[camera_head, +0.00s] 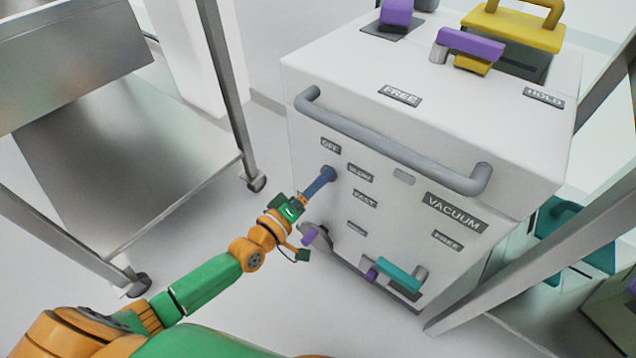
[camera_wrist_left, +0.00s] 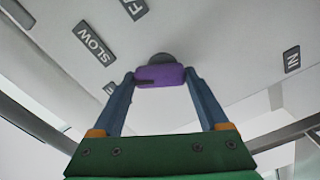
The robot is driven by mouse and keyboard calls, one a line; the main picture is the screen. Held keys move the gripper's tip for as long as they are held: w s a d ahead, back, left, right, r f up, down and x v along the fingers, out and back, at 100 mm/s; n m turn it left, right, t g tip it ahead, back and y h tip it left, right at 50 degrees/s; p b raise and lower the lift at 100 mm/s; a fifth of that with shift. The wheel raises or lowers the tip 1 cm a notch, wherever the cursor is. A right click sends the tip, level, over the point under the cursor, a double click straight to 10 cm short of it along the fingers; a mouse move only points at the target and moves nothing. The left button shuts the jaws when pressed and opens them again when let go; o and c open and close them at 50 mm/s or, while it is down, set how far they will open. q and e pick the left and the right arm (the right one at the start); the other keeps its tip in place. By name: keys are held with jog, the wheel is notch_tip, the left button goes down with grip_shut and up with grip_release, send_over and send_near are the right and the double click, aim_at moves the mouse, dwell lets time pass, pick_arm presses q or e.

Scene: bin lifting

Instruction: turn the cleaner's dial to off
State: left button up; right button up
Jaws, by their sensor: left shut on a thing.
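The cleaner (camera_head: 310,105) is a white box with a grey handle bar across its front. My left gripper (camera_head: 327,173) reaches its front panel just below the OFF label (camera_head: 330,146) and left of the SLOW label (camera_head: 360,172). In the left wrist view the dial (camera_wrist_left: 160,77) is a purple knob on a dark round base with a dark mark on its left part. The left gripper (camera_wrist_left: 159,80) is shut on the dial, one blue finger at each end. In the head view the fingers hide most of the dial. The right gripper is not in view.
A FAST label (camera_head: 365,199) and a VACUUM label (camera_head: 454,212) are on the panel. The grey handle bar (camera_head: 390,145) juts out above the gripper. A purple-and-grey knob (camera_head: 309,237) and a teal lever (camera_head: 400,276) sit lower. A metal cart (camera_head: 130,170) stands left.

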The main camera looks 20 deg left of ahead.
pick_arm(q)
jog(key=shift+f+n+b, duration=0.1)
jog(key=shift+n+b, duration=0.45)
jog(key=shift+n, duration=2.25)
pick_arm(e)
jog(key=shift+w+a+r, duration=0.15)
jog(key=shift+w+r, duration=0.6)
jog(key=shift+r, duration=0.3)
pick_arm(q)
jog(key=o, duration=1.2)
jog(key=shift+o, duration=0.2)
jog(key=p+v, duration=0.1)
jog(key=v, duration=0.6)
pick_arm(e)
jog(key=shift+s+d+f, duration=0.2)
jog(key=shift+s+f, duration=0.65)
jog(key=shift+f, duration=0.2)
